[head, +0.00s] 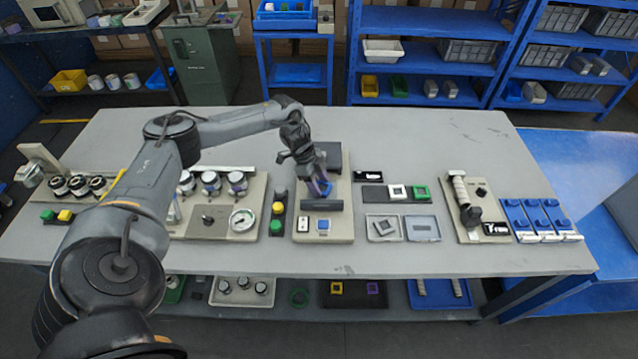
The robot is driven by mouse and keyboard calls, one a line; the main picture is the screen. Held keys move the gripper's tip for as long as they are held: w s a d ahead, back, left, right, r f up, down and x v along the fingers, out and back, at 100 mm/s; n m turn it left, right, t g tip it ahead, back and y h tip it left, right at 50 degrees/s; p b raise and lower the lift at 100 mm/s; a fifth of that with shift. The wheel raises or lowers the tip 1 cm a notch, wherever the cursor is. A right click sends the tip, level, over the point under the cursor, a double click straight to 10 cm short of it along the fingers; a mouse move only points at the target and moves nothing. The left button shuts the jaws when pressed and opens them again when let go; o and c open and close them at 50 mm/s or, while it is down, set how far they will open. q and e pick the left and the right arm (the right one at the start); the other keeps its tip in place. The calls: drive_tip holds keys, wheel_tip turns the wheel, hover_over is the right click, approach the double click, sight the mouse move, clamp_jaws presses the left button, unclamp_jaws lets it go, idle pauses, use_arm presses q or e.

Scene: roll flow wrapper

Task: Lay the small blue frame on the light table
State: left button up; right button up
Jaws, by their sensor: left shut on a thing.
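My left gripper (312,182) is over the beige machine panel (338,227) at the middle of the table. It is shut on a small blue frame (324,187), which is held tilted, partly hidden by the fingers, just above a dark bar. Whether the frame touches the panel cannot be told. To its right, a pale square plate (383,228) and a grey plate with a dark square (422,228) lie flat; which of these is the light table is not clear. My right gripper is not in view.
A dark tray (372,193) holds a white frame (397,191) and a green frame (420,192). A button block (277,213) and a gauge panel (222,220) stand left. A handle panel (482,208) and several blue-topped parts stand right. The back of the table is clear.

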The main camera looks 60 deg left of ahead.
use_arm(q)
drive_tip(key=shift+f, duration=0.1)
drive_tip(key=o, duration=1)
drive_tip(key=shift+a+r, duration=0.15)
drive_tip(key=shift+r, duration=0.3)
drive_tip(key=p+v, duration=0.1)
drive_tip(key=v, duration=1)
drive_tip(key=shift+s+r, duration=0.1)
drive_tip(key=shift+s, duration=0.1)
